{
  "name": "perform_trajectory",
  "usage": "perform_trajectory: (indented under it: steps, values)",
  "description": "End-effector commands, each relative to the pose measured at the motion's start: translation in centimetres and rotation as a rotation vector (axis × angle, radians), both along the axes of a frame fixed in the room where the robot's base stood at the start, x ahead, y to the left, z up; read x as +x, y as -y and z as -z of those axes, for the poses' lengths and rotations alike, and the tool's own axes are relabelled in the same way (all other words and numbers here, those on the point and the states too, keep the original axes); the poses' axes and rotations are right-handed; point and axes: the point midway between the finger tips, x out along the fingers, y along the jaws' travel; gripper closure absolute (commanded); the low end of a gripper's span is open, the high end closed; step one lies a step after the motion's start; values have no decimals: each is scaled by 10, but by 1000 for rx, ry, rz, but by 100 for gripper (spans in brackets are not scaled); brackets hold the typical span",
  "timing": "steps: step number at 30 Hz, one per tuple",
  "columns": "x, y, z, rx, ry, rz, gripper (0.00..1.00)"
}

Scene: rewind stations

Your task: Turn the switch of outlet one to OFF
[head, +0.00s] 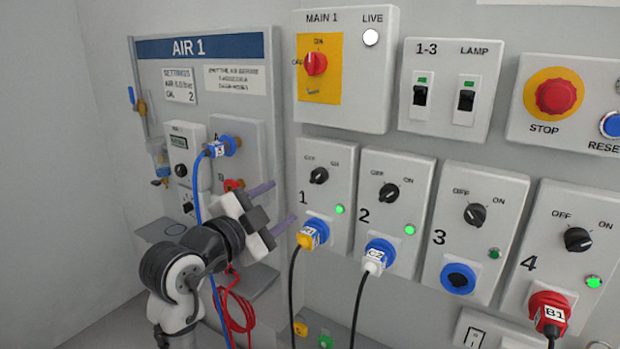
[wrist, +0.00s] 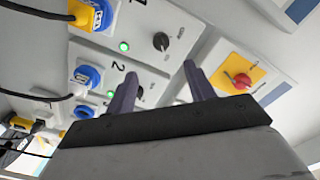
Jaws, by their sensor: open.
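Outlet one's panel (head: 347,150) carries a black rotary switch (head: 319,176) with OFF at its upper left and ON at its upper right. Its pointer is too small to read surely. The green lamp (head: 340,209) is lit. A yellow plug (head: 306,239) sits in its blue socket. My gripper (head: 279,202) is open and empty, left of and a little below the switch, its purple fingers pointing toward the wall. In the wrist view the switch (wrist: 161,41) shows above and between the open fingertips (wrist: 160,75), apart from them.
Outlet two (head: 388,193), outlet three (head: 475,214) and outlet four (head: 578,239) stand to the right. The MAIN 1 box (head: 370,95) is above outlet one. The AIR 1 panel (head: 253,80), with a blue hose (head: 197,205), is at left. Black cables hang below the outlets.

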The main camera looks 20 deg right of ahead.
Motion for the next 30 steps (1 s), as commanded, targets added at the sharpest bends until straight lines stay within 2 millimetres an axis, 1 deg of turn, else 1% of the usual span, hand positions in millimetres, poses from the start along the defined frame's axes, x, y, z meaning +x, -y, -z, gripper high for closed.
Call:
perform_trajectory:
  steps: [5,12,16,22,30]
  values:
    - [18,24,-3,-1,-2,1,46]
    - [50,65,-3,-2,-2,-1,46]
    - [65,83,-3,-4,-2,-3,46]
    - [77,98,-2,-4,1,-5,46]
    - [81,101,-1,-5,1,-6,46]
